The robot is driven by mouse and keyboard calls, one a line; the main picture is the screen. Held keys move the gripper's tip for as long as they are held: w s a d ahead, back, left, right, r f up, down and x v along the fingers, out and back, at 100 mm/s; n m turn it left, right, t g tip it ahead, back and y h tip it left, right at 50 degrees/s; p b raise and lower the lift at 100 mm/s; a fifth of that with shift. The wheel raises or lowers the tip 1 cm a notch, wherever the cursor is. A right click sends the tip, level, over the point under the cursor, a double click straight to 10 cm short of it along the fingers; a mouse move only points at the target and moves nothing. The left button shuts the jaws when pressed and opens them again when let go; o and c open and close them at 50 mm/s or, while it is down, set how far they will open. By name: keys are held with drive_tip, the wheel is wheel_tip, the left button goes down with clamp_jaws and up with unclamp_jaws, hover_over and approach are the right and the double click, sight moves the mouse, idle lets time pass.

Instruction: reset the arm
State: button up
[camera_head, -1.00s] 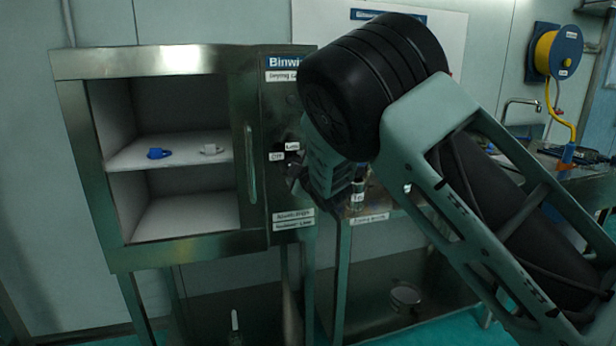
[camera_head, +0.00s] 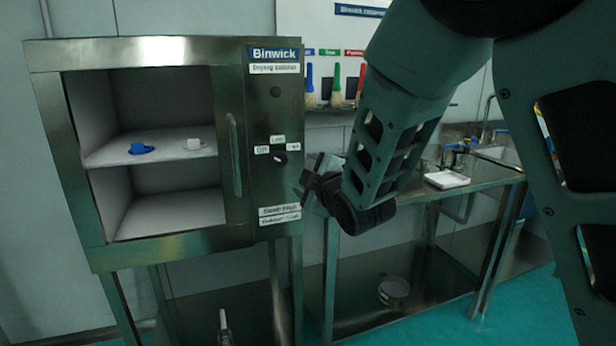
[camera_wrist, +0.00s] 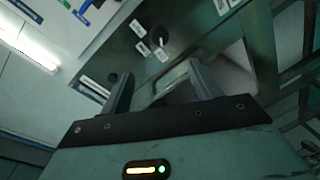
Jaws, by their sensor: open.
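My gripper (camera_head: 310,187) is in front of the right side of the drying cabinet's control panel, in the head view. In the wrist view its two fingers (camera_wrist: 160,88) stand apart with nothing between them. The drying cabinet (camera_head: 120,55) is steel, with its left compartments showing open. Its panel has a dark knob (camera_head: 280,158) with small labels around it; the knob also shows in the wrist view (camera_wrist: 159,39). My gripper is just right of and below the knob in the picture; I cannot tell whether it touches the cabinet.
To the right is a steel bench with a white tray (camera_head: 446,180). Brushes (camera_head: 335,90) hang on the wall behind. A round pan (camera_head: 394,287) lies on the bench's lower shelf.

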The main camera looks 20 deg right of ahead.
idle(0.4)
drive_tip(key=s+a+f+m+g+y+p, duration=0.1)
drive_tip(key=s+a+f+m+g, duration=0.15)
drive_tip(key=s, duration=0.25)
drive_tip(key=s+a+f+m+g+p, duration=0.1)
drive_tip(key=s+a+f+g, duration=0.2)
drive_tip(key=s+g, duration=0.15)
drive_tip(key=s+a+f+m+g+y+p, duration=0.1)
drive_tip(key=s+a+f+g, duration=0.15)
drive_tip(key=s, duration=0.35)
drive_tip(key=s+r+m+g+h+p, duration=0.1)
drive_tip(key=s+g, duration=0.6)
drive_tip(key=s, duration=1.4)
drive_tip(key=shift+d+r+h, duration=0.15)
drive_tip(key=shift+r+h, duration=0.25)
drive_tip(key=shift+h, duration=0.4)
drive_tip(key=shift+m, duration=0.25)
